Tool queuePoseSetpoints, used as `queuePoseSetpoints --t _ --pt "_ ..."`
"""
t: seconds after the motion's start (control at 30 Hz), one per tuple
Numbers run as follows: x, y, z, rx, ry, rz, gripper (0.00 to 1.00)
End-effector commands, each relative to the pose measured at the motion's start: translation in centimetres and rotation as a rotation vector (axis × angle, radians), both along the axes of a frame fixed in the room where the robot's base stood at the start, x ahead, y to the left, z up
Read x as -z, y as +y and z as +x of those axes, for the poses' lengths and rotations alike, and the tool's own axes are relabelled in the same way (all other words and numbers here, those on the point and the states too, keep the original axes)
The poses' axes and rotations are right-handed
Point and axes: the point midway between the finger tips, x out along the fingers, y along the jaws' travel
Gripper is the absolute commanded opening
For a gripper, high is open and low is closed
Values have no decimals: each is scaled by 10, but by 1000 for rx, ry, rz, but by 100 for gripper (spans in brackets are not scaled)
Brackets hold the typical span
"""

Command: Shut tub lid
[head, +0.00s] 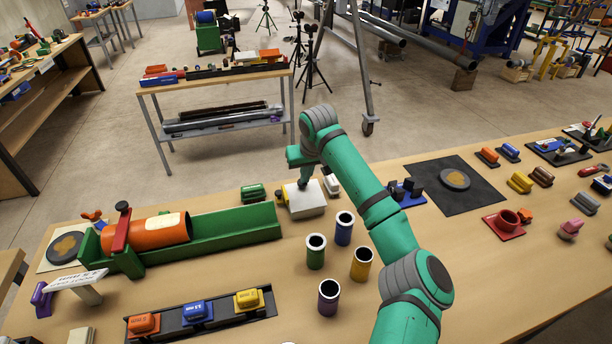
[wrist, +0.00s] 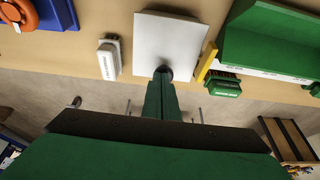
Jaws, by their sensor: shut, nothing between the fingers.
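The tub shows as a white lid (head: 305,199) over a box with a yellow part (head: 281,196) at its left side, near the far edge of the bench. In the wrist view the lid (wrist: 170,38) is a pale square, with the yellow part (wrist: 207,62) at its right. My gripper (head: 303,185) is shut and empty, pointing down at the lid. In the wrist view its dark tip (wrist: 163,74) overlaps the lid's lower edge and seems to touch it or nearly so. The tub's inside is hidden, and I cannot tell whether the lid is fully down.
A white block (head: 332,186) stands close right of the tub and a green block (head: 253,193) left. The green trough (head: 235,224) with an orange pipe (head: 158,234) lies to the left. Several upright tubes, including a blue one (head: 344,229), stand in front.

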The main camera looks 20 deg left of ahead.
Motion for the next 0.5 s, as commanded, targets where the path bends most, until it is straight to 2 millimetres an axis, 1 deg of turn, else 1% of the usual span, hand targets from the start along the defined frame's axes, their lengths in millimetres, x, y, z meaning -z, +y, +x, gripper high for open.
queuePoseSetpoints --t 0.03,0.2,0.5 --pt "5 3 1 -1 5 2 0" --pt "12 8 8 -1 3 1 0" --pt "10 6 8 -1 0 0 0"
